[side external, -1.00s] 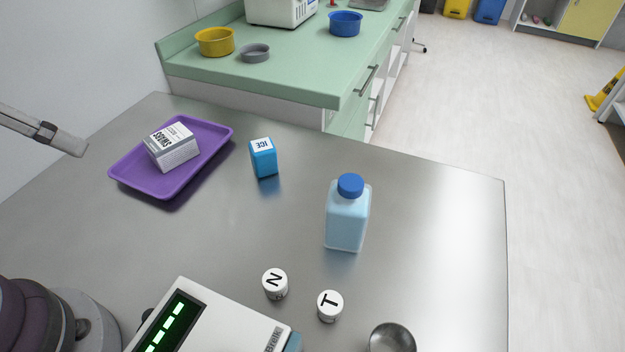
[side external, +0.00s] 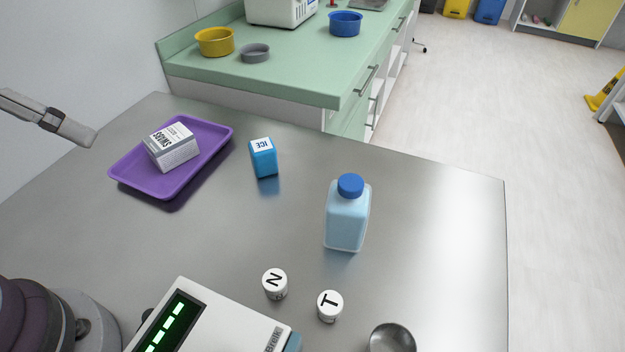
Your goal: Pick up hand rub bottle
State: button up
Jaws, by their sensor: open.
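The hand rub bottle (side external: 347,217) is a clear, square-sided bottle with light blue contents and a blue cap. It stands upright on the steel table, right of the middle of the side external view. My gripper (side external: 84,134) reaches in from the left edge, above the table and left of the purple tray. It is open and empty, far from the bottle.
A purple tray (side external: 203,163) holds a white swabs box (side external: 173,147). A blue ice box (side external: 263,158) stands between tray and bottle. Two white lidded pots, N (side external: 275,284) and T (side external: 330,306), a metal cup (side external: 392,339) and a device (side external: 215,325) are in front.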

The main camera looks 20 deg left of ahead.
jog(key=w+d+m+h, duration=0.1)
jog(key=w+d+m, duration=0.1)
jog(key=w+d, duration=0.4)
jog(key=m+g+h, duration=0.1)
jog(key=m+g, duration=0.1)
jog(key=m, duration=0.2)
send_over(354, 196)
jog(key=s+a, duration=0.2)
jog(key=a, duration=0.1)
jog(key=f, duration=0.6)
jog(key=shift+w+d+f, duration=0.1)
jog(key=shift+d+f, duration=0.15)
jog(key=x, duration=0.6)
jog(key=w+x, duration=0.1)
jog(key=x, duration=0.2)
jog(key=shift+d+f, duration=0.2)
jog(key=c, duration=0.9)
jog(key=shift+c, duration=0.4)
jog(key=shift+r, duration=0.1)
